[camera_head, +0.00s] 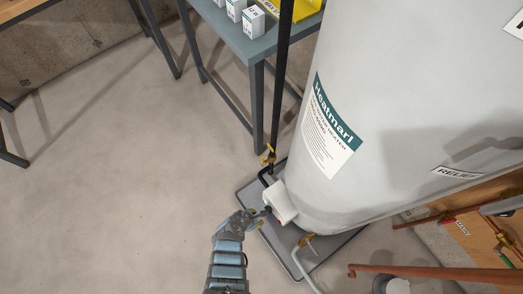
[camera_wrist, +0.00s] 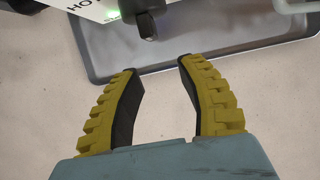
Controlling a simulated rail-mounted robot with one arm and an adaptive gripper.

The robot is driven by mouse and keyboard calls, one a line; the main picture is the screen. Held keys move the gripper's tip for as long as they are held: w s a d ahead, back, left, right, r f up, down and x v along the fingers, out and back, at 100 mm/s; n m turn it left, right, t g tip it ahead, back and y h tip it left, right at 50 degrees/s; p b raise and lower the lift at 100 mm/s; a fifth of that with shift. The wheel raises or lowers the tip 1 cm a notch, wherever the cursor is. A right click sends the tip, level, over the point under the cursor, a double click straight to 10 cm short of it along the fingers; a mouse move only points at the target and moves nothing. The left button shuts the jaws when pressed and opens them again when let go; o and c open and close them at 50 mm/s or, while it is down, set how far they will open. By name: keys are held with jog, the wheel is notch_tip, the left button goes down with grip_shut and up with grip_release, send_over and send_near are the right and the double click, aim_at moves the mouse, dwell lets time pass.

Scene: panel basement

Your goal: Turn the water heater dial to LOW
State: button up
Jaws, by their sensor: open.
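The water heater (camera_head: 395,100) is a large pale grey tank with a teal and white label. Its white control box (camera_head: 280,203) sits low on the tank's side, and part of it shows at the top of the wrist view (camera_wrist: 95,8). A dark dial knob (camera_wrist: 147,25) projects from the box, with a green light beside it. Only the letters "HO" show clearly; the LOW mark is not in view. My gripper (camera_wrist: 155,72) is open and empty, its yellow and black fingers pointing at the knob with a small gap. In the head view my gripper (camera_head: 257,216) is just left of the box.
A grey drain pan (camera_head: 325,260) lies under the tank. A brass gas valve (camera_head: 268,155) on a black pipe is above the box, and a drain valve (camera_head: 305,240) is to its right. A blue-grey table (camera_head: 240,35) stands behind. The floor at left is clear.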

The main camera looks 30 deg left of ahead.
jog(key=s+a, duration=0.3)
jog(key=s, duration=0.4)
jog(key=shift+s, duration=0.4)
